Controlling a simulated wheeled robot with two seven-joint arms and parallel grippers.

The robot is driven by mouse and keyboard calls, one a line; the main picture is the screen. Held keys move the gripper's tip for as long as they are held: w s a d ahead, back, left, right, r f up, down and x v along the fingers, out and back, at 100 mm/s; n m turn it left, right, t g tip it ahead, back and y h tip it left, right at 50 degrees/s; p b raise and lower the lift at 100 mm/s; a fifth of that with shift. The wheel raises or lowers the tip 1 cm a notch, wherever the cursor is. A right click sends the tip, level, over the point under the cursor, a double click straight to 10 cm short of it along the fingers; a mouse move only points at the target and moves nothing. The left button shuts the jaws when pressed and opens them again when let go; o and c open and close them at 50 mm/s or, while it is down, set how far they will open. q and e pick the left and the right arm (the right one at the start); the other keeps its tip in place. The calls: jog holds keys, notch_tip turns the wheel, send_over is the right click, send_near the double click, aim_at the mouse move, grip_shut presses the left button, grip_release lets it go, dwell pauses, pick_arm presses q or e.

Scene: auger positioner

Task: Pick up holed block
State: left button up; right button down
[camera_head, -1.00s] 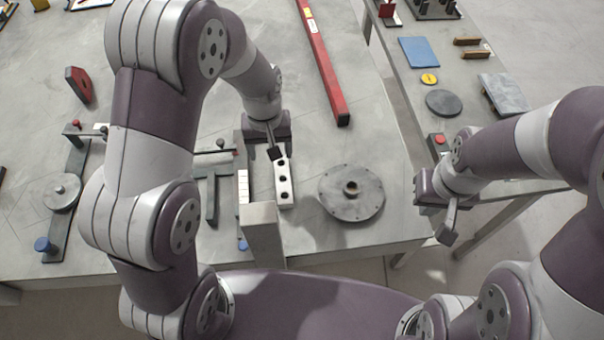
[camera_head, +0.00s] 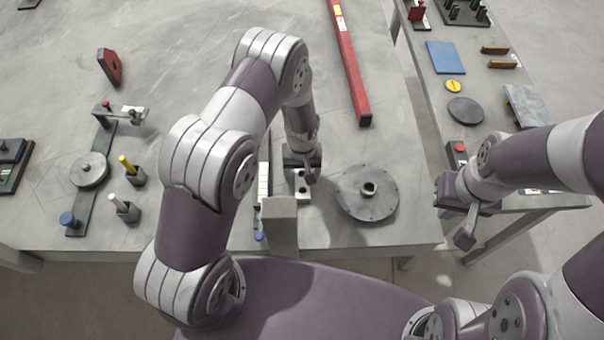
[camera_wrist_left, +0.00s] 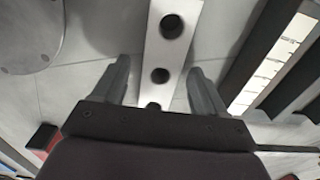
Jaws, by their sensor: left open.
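The holed block (camera_head: 302,196) is a pale bar with a row of dark round holes on the grey table. In the head view my left gripper and wrist cover much of it. In the left wrist view the block (camera_wrist_left: 168,50) runs up between the fingers. My left gripper (camera_wrist_left: 162,85) is open, with one finger on each side of the block and a gap on both sides. In the head view my left gripper (camera_head: 306,172) is over the block. My right gripper (camera_head: 455,222) hangs off the table's right edge; its jaw state is unclear.
A round grey disc (camera_head: 366,192) lies right of the block. A ruler-like strip (camera_head: 263,180) lies close on its left. A long red bar (camera_head: 349,62) lies behind. A stand with a grey disc (camera_head: 89,170) is at left.

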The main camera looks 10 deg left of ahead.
pick_arm(q)
grip_shut()
jog(key=shift+w+r, duration=0.1)
